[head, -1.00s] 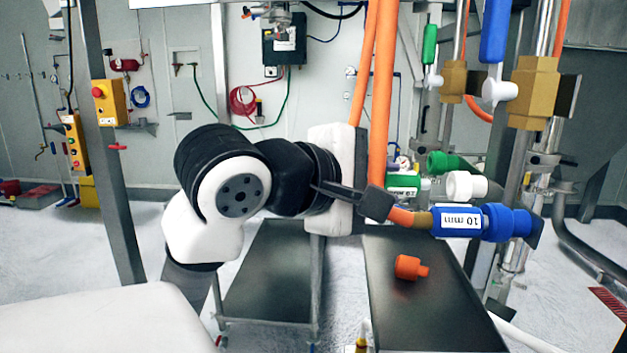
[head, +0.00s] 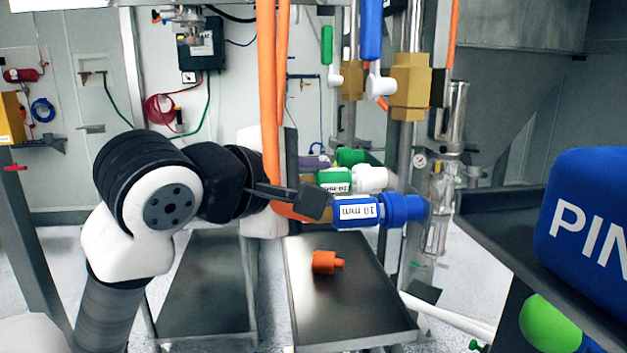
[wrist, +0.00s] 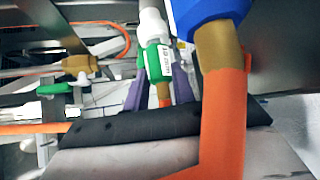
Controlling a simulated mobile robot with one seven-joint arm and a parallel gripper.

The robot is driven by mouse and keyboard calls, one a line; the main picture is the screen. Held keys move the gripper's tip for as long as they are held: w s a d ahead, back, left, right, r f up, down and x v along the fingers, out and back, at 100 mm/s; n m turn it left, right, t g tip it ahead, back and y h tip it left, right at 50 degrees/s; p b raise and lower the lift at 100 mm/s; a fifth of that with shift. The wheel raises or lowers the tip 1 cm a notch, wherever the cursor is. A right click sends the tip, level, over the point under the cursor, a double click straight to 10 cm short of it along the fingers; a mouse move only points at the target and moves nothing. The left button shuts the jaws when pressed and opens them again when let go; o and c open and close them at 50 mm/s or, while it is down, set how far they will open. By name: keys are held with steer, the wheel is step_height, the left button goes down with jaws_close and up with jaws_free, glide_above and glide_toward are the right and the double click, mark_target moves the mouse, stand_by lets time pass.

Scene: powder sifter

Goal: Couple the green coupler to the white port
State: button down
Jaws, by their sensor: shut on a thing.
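The green coupler (head: 334,180), with a white label, is level and in line with the white port (head: 372,179). Its right end meets the port's mouth in the head view. In the wrist view the green coupler (wrist: 158,68) also meets the white port (wrist: 152,24). I cannot tell whether they are locked together. My gripper (wrist: 158,88) has purple fingers on both sides of the green coupler and is shut on it. In the head view the gripper is mostly hidden behind the hose and the blue coupler; a purple bit shows above the green coupler.
Orange hoses (head: 268,90) hang beside my arm. A green port (head: 351,157) is behind. An orange fitting (head: 325,262) lies on the dark tray (head: 370,317). A blue box (head: 590,220) stands right.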

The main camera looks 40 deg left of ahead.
steer(key=c, duration=1.1)
jaws_free()
steer(key=shift+w, duration=0.1)
steer(key=b+v, duration=0.3)
steer(key=v, duration=1.1)
